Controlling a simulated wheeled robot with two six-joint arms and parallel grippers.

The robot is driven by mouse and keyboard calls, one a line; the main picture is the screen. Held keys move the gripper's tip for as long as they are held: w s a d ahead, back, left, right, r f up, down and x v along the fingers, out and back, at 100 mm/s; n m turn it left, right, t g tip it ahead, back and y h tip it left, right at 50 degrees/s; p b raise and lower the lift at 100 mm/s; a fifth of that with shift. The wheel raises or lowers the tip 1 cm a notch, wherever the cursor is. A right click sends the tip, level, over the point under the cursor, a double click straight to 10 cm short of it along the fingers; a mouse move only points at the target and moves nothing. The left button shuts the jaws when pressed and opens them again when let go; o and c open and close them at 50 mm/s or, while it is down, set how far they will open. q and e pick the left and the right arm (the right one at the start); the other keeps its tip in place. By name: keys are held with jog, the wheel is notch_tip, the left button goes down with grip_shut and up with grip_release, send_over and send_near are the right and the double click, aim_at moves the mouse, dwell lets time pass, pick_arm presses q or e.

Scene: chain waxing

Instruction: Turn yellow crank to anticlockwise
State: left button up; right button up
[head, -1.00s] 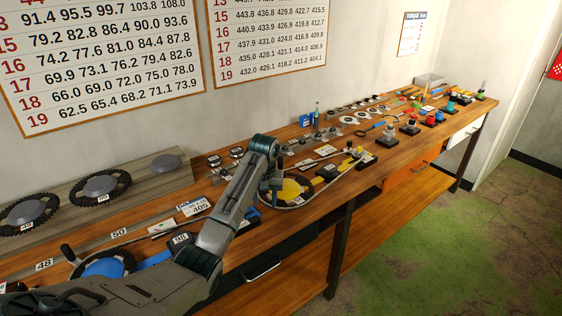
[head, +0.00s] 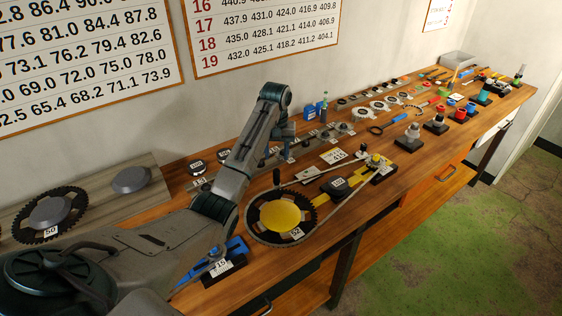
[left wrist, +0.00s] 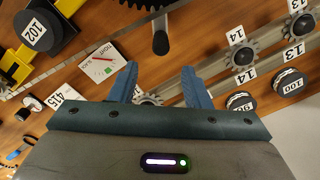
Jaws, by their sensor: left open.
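The yellow crank (head: 280,216) is a dark toothed ring with a yellow centre and a tag reading 52, lying on the bench and looped by a chain. Its upright black handle (head: 276,178) stands at the ring's far edge. My left gripper (head: 285,135) appears above and beyond the handle in the head view, its fingers small there. In the left wrist view the left gripper (left wrist: 160,78) is open and empty. The handle (left wrist: 160,40) shows past the fingertips, lined up with the gap between them. My right gripper is not in view.
A black disc marked 102 (head: 338,186) sits on a yellow bar right of the crank. A blue stand marked 15 (head: 222,266) is near the front edge. Small sprockets (left wrist: 239,52) and weights line the bench's back. A grey board (head: 100,195) holds chainrings at left.

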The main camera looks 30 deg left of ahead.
aim_at(276, 170)
pick_arm(q)
jog(key=shift+s+d+f, duration=0.1)
jog(key=shift+f, duration=0.1)
jog(key=shift+s+d+f+p, duration=0.3)
jog(key=shift+s+f+p, duration=0.25)
jog(key=shift+s+f, duration=0.2)
jog(key=f, duration=0.2)
jog(key=f+p, duration=0.1)
jog(key=f, duration=0.2)
jog(key=w+f+p, duration=0.1)
jog(key=f, duration=0.1)
jog(key=shift+a+f, duration=0.2)
jog(key=shift+a, duration=0.05)
jog(key=shift+s+d+f, duration=0.1)
jog(key=shift+s+d, duration=0.05)
jog(key=shift+s, duration=0.05)
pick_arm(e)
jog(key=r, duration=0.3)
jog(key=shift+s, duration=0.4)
pick_arm(q)
jog(key=shift+w+f, duration=0.1)
jog(key=shift+c, duration=1)
grip_shut()
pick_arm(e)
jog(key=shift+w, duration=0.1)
